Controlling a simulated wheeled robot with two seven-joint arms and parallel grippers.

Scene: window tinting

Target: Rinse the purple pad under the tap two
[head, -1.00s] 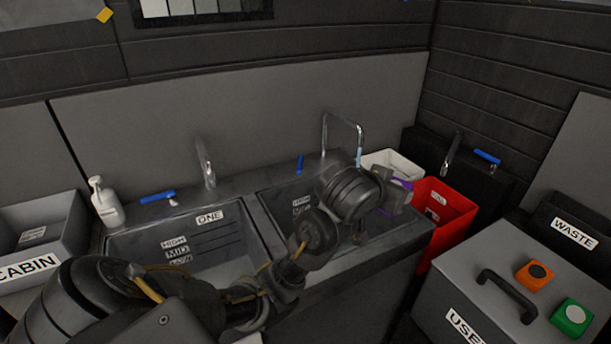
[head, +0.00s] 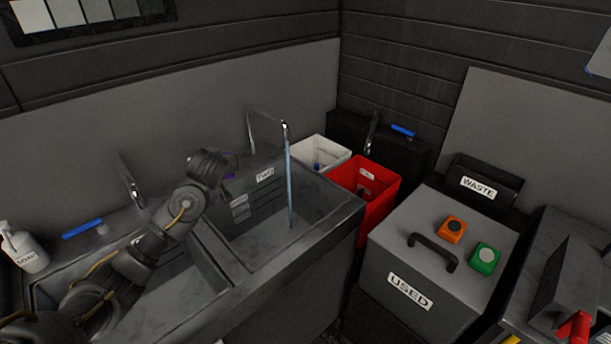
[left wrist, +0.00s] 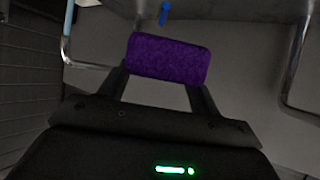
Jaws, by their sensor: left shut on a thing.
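My left gripper (head: 226,172) is shut on the purple pad (left wrist: 168,59), which it holds up between its fingers in the left wrist view. In the head view only a sliver of the pad (head: 229,158) shows behind the gripper, at the back left of basin TWO (head: 325,205). Tap two (head: 284,128) is running, and its water stream (head: 290,185) falls into that basin. The pad is left of the stream and apart from it. A blue lever (left wrist: 164,12) shows beyond the pad in the left wrist view. My right gripper is not in view.
The other sink basin (head: 170,305) with its tap (head: 128,182) lies left, partly behind my arm. A soap bottle (head: 22,248) stands far left. A white bin (head: 325,150), a red bin (head: 385,195) and the USED box (head: 390,250) stand right of the sinks.

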